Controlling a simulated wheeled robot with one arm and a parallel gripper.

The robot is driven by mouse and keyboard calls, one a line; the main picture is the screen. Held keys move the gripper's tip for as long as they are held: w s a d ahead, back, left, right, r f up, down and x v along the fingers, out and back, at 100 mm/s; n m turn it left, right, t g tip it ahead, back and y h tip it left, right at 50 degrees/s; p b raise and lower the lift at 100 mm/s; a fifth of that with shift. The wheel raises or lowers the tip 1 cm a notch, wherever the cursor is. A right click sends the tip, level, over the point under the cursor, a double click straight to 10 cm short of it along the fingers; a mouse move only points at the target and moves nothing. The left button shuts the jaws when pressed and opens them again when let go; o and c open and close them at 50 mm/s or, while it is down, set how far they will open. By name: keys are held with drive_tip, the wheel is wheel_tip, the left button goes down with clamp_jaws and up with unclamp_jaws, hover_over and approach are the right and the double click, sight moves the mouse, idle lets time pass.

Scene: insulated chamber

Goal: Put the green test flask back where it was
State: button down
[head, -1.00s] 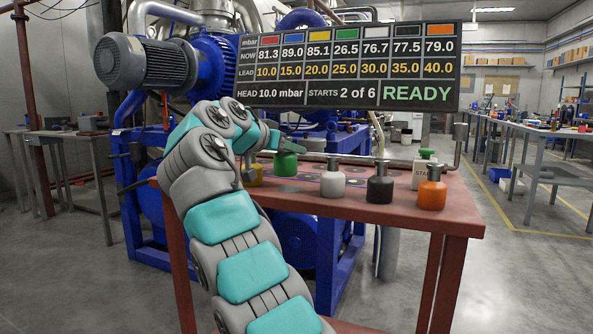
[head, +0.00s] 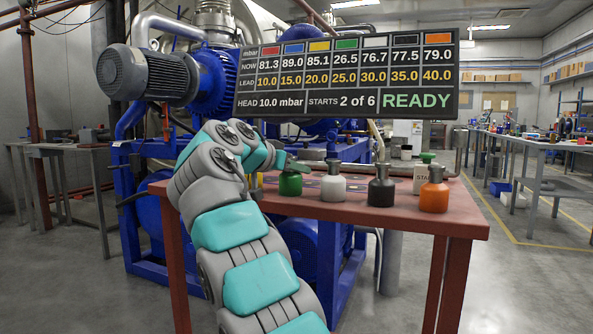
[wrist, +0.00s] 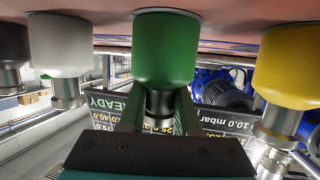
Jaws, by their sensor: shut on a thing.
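The green flask (head: 290,184) is upright at the left of the flask row on the red table (head: 400,217). My gripper (head: 293,167) reaches in from the left and is shut on its dark neck. The wrist view is upside down; there the green flask (wrist: 166,50) fills the middle, with my gripper's fingers (wrist: 160,112) on both sides of the neck. Its base is at or very close to the table top; I cannot tell whether it touches. The spot under it is hidden.
A white flask (head: 333,186), a black flask (head: 381,190) and an orange flask (head: 434,194) stand to the right. A yellow flask (wrist: 287,68) stands on the other side, mostly behind my arm in the head view. A START button box (head: 423,175) stands behind. The sign (head: 345,75) reads READY.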

drive_tip(key=c, duration=0.6)
unclamp_jaws()
drive_tip(key=shift+r+p, duration=0.15)
drive_tip(key=shift+p, duration=0.15)
drive_tip(key=v, duration=1.2)
drive_tip(key=shift+p, duration=0.4)
